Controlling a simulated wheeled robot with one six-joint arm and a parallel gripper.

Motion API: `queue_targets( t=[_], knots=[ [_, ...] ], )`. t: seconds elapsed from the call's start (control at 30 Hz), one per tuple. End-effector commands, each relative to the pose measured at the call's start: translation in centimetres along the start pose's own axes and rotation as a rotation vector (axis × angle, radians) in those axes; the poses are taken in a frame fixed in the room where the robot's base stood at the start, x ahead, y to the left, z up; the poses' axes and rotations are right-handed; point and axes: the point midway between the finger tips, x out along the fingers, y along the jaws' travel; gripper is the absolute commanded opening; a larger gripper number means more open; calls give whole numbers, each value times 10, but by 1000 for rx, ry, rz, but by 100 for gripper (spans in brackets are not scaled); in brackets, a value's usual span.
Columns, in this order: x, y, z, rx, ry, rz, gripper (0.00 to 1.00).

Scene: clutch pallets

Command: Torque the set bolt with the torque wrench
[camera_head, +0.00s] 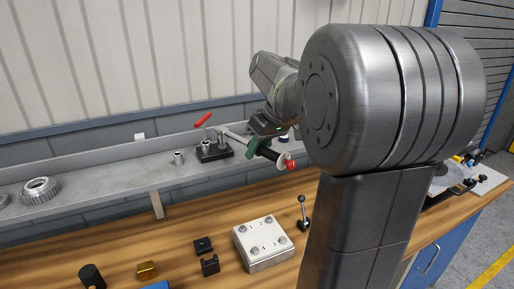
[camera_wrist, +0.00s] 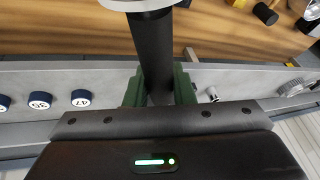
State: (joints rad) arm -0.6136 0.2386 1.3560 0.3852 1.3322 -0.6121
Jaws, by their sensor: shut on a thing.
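The torque wrench has a black handle (camera_head: 271,155) with a red end, and its silver shaft (camera_head: 235,136) points left over the grey ledge. My gripper (camera_head: 266,146) is shut around the handle. In the wrist view the dark handle (camera_wrist: 152,48) runs between my green jaws (camera_wrist: 158,90), with a pale disc (camera_wrist: 148,4) at its far end. The wrench's head end is near a black block (camera_head: 214,154) with metal posts; I cannot tell whether they touch. A pale metal plate (camera_head: 264,247) with several bolts lies on the bench. I cannot tell which bolt is the set bolt.
The ledge (camera_head: 106,172) carries a small metal socket (camera_head: 178,158) and a toothed ring (camera_head: 40,189). A red-handled tool (camera_head: 203,119) shows behind the block. A ball-ended lever (camera_head: 303,214), black blocks (camera_head: 210,265) and a brass block (camera_head: 147,270) are on the wooden bench.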

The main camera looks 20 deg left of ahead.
Motion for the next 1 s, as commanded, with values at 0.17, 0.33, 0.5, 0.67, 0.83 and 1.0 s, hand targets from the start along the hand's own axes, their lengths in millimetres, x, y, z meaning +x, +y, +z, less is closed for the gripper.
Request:
queue_targets(
  t=[0.17, 0.33, 0.5, 0.67, 0.83, 1.0],
  knots=[
    [-1, 0, -1, -1, 3, 1, 0],
    [-1, 0, -1, -1, 3, 1, 0],
    [2, 1, 0, -1, 3, 1, 0],
    [6, 1, 2, -1, 3, 1, 0],
    [9, 2, 3, -1, 3, 1, 0],
    [13, 3, 5, -1, 3, 1, 0]
  ],
)
